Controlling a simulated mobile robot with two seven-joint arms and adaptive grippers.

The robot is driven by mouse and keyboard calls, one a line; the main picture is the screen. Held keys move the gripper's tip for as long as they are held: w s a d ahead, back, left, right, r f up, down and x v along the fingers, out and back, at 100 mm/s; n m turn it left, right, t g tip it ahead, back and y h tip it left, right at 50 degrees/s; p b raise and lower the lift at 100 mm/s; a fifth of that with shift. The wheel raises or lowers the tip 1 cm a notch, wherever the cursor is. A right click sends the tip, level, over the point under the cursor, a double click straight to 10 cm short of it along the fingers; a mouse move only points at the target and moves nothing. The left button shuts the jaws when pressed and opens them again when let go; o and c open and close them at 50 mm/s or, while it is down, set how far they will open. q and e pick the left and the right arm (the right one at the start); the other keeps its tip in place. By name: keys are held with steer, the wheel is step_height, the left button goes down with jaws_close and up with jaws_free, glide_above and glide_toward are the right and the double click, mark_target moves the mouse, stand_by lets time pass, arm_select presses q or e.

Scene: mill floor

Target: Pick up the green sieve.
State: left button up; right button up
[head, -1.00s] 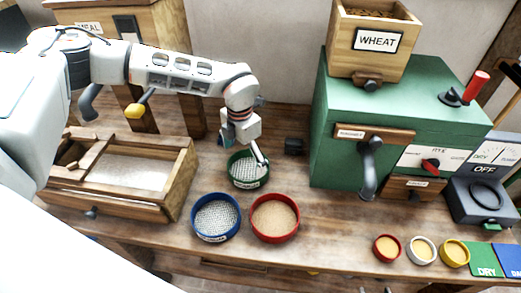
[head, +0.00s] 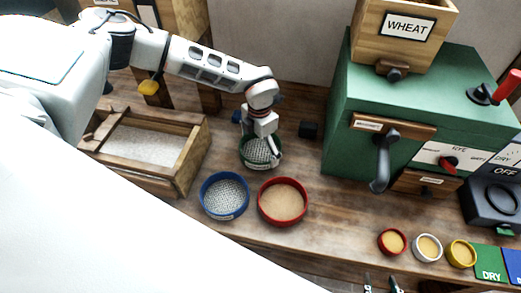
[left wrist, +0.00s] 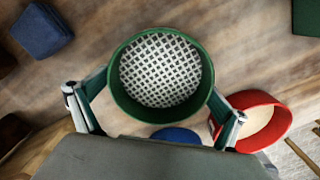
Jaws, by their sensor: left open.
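The green sieve (head: 260,152) is a round green ring with a pale mesh, lying on the wooden bench. My left gripper (head: 262,147) is over it, partly hiding it in the head view. In the left wrist view the sieve (left wrist: 160,75) lies between the two spread fingers of my left gripper (left wrist: 155,104), one on each side. The gripper is open; whether the fingers touch the rim I cannot tell. My right gripper (head: 381,284) shows only as two separated tips at the bottom edge of the head view.
A blue sieve (head: 224,196) and a red-rimmed round pan (head: 283,202) stand just in front. A wooden tray (head: 190,160) is to the left. Small bowls (head: 428,247) sit front right.

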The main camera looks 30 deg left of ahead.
arm_select(q)
steer(key=c, duration=1)
steer(key=shift+o, duration=0.2)
